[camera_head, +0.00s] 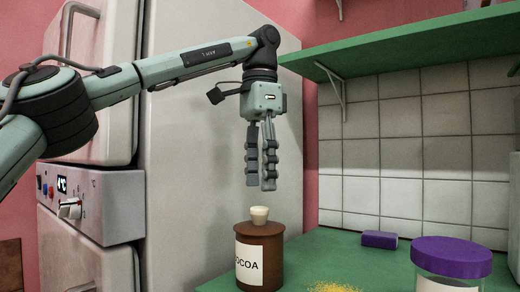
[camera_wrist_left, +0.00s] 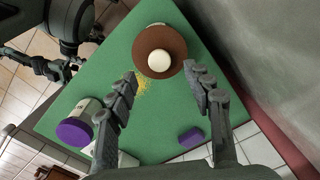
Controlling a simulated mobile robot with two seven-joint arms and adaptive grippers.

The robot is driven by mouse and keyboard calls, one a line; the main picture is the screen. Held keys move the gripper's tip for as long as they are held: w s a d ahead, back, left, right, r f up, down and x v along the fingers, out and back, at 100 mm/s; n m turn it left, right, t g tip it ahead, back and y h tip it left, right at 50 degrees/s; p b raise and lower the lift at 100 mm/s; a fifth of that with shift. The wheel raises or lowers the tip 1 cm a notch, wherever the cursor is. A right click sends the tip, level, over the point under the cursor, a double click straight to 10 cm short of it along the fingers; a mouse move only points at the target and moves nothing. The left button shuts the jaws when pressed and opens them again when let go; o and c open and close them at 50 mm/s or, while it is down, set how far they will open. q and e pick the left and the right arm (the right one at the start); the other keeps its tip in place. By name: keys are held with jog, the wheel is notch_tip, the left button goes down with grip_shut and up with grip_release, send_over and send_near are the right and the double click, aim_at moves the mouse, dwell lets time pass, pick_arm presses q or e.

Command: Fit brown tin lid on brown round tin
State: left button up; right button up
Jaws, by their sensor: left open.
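The brown round tin (camera_head: 260,265) stands upright on the green surface, with a white COCOA label facing forward. The brown tin lid (camera_head: 260,230) with its cream knob (camera_head: 260,214) is on top of the tin and looks level. In the left wrist view the lid (camera_wrist_left: 172,68) is a brown disc that hides most of the tin. My left gripper (camera_head: 261,187) is open and empty, pointing down just above the knob and apart from it. My right gripper (camera_wrist_left: 50,70) shows at the upper left of the left wrist view; its jaw state is unclear.
A jar with a purple lid (camera_head: 452,255) stands at the right. A purple block (camera_head: 379,240) lies near the tiled wall. Yellow crumbs (camera_head: 333,287) lie beside the tin. A green shelf (camera_head: 400,45) overhangs at the upper right; a pale cabinet (camera_head: 190,170) stands behind the tin.

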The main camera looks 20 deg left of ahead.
pick_arm(q)
jog(key=shift+r, duration=2.85)
